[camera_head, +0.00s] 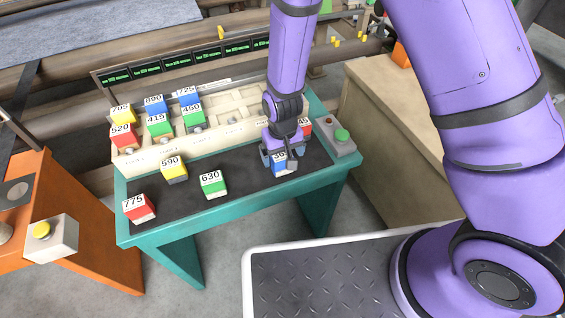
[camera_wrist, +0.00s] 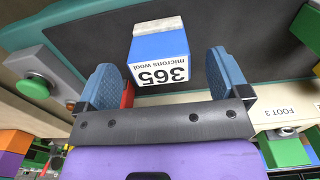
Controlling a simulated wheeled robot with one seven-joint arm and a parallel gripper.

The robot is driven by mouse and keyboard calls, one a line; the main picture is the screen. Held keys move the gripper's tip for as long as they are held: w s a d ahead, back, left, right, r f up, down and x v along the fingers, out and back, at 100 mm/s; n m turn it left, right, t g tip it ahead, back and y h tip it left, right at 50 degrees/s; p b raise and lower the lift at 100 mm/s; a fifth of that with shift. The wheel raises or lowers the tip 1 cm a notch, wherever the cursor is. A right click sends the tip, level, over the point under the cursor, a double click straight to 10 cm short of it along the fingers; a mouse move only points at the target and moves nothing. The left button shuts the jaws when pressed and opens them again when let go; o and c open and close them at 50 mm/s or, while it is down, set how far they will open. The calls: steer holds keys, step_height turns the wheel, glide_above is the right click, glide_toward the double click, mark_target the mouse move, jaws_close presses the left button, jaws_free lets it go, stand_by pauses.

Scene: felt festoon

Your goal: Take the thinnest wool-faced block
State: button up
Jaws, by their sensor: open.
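A blue block (camera_head: 281,168) with a white top marked with a partly hidden number sits on the dark mat at the table's right. In the wrist view the blue block (camera_wrist: 158,48) reads "365 microns wool". My gripper (camera_head: 278,156) is right over it; in the wrist view the open fingers (camera_wrist: 163,70) stand either side of it, with gaps showing. Also on the mat are red 775 (camera_head: 140,208), green 630 (camera_head: 213,185) and yellow 590 (camera_head: 174,170) blocks. A red block (camera_head: 305,126) behind my gripper has its number partly hidden.
The cream rack (camera_head: 232,118) behind the mat holds several blocks at its left, among them green 415 (camera_head: 160,127), green 450 (camera_head: 193,117) and red 520 (camera_head: 123,137). A grey box with a green button (camera_head: 341,136) stands at the table's right end.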

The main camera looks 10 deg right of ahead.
mark_target(282, 163)
steer(key=shift+w+f, duration=0.15)
steer(key=shift+f, duration=2.4)
steer(key=shift+c, duration=0.2)
steer(key=c, duration=1)
